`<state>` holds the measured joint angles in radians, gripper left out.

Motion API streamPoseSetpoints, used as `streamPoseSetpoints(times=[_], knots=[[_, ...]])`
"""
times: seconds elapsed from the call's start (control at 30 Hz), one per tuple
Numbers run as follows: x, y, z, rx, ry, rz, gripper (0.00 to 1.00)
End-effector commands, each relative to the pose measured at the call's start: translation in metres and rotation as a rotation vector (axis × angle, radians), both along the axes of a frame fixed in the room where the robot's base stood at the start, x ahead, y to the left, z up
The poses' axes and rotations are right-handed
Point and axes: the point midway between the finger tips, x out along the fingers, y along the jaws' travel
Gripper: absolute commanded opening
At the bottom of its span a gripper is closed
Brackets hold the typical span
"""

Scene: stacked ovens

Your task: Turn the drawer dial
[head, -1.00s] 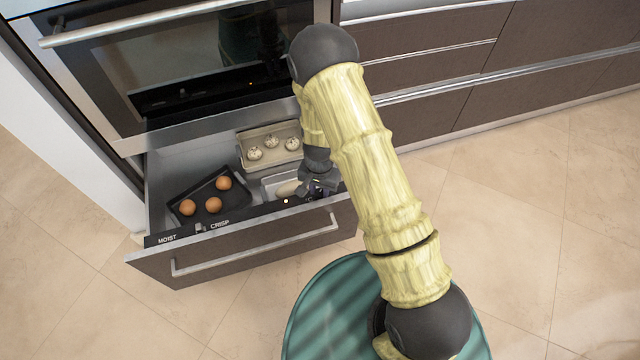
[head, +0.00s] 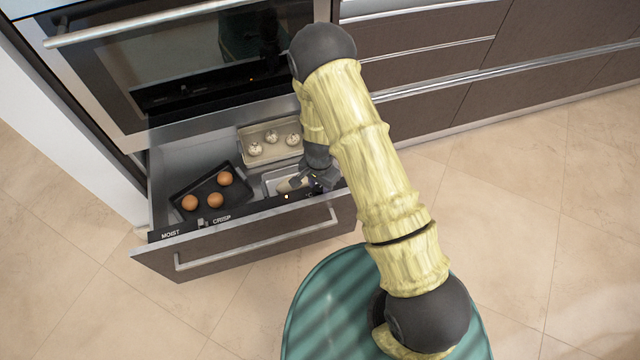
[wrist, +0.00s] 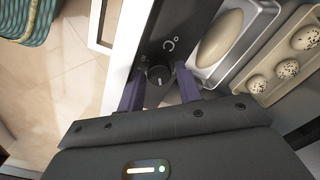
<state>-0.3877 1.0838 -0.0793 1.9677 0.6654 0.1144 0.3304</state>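The drawer dial (wrist: 160,75) is a small round black knob with a light pointer mark. It sits on the black control strip (wrist: 180,22) beside a "C°" label in the wrist view. My gripper (wrist: 159,69) is open, with one purple finger on each side of the dial. Narrow gaps seem to show between the fingers and the dial; I cannot tell contact for sure. In the head view my gripper (head: 320,181) is at the right end of the open drawer (head: 250,243), and it hides the dial.
The drawer holds a black tray of brown eggs (head: 215,200), a beige tray of speckled eggs (head: 243,160) and a white dish (head: 270,182) with a pale oval item. An oven (head: 190,70) stands above. "MOIST" and "CRISP" labels mark the strip's left. The floor at right is clear.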

Motion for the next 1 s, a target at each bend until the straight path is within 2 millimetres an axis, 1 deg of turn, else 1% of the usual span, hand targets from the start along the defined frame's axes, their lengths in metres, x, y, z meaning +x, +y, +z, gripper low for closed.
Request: streamPoseSetpoints(times=[0.03, 0.07, 0.37, 0.47, 0.57, 0.67, 1.0], knots=[[0.000, 0.000, 0.000, 0.000, 0.000, 0.000, 0.45], [0.000, 0.000, 0.000, 0.000, 0.001, 0.000, 0.48], [0.000, -0.001, 0.000, -0.001, 0.001, 0.000, 0.48], [0.000, 0.000, 0.005, -0.001, 0.000, 0.001, 0.48], [0.000, 0.000, 0.016, -0.001, -0.001, 0.002, 0.48], [0.000, 0.000, 0.032, 0.000, -0.001, 0.001, 0.48], [0.000, 0.000, 0.100, 0.000, -0.002, 0.001, 0.48]])
